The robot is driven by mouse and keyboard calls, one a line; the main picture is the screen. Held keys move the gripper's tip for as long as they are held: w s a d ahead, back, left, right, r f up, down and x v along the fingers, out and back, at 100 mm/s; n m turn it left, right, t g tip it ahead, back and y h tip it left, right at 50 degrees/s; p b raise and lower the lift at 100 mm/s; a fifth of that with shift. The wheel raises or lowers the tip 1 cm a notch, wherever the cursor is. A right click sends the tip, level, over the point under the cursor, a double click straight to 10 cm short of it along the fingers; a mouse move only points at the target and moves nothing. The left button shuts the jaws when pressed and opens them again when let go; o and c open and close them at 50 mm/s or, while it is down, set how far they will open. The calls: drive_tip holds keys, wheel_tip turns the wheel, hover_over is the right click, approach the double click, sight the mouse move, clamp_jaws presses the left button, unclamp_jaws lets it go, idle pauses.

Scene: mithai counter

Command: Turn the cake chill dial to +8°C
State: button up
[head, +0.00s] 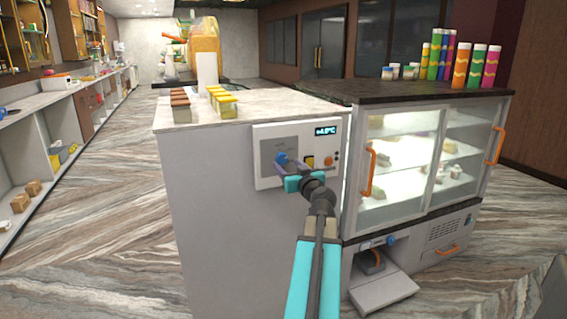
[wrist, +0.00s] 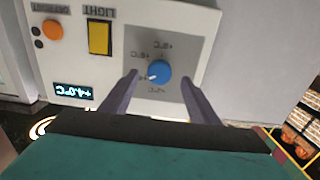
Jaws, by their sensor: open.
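The cake chill dial (wrist: 160,72) is a round blue knob on a grey plate, upside down in the wrist view. Its white mark points to the lower left there, toward a label that looks like +4°C. The dial also shows in the head view (head: 281,158). The display (wrist: 73,91) appears to read +4.0°C. My gripper (wrist: 159,77) is open. Its two fingers point at the panel, one on each side of the dial, with visible gaps and nothing between them but the dial. I cannot tell how far the tips reach along it. My gripper partly covers the panel in the head view (head: 287,168).
The control panel (head: 262,142) also carries a yellow light switch (wrist: 99,37) and an orange defrost button (wrist: 52,29). A lit glass cake case (head: 420,165) stands right of it. Open floor (head: 110,190) lies left.

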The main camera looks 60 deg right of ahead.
sight(282, 161)
drive_tip(key=shift+x, duration=2)
drive_tip(key=c, duration=1)
drive_tip(key=shift+a, duration=0.2)
drive_tip(key=shift+c, duration=0.2)
drive_tip(key=shift+d, duration=0.1)
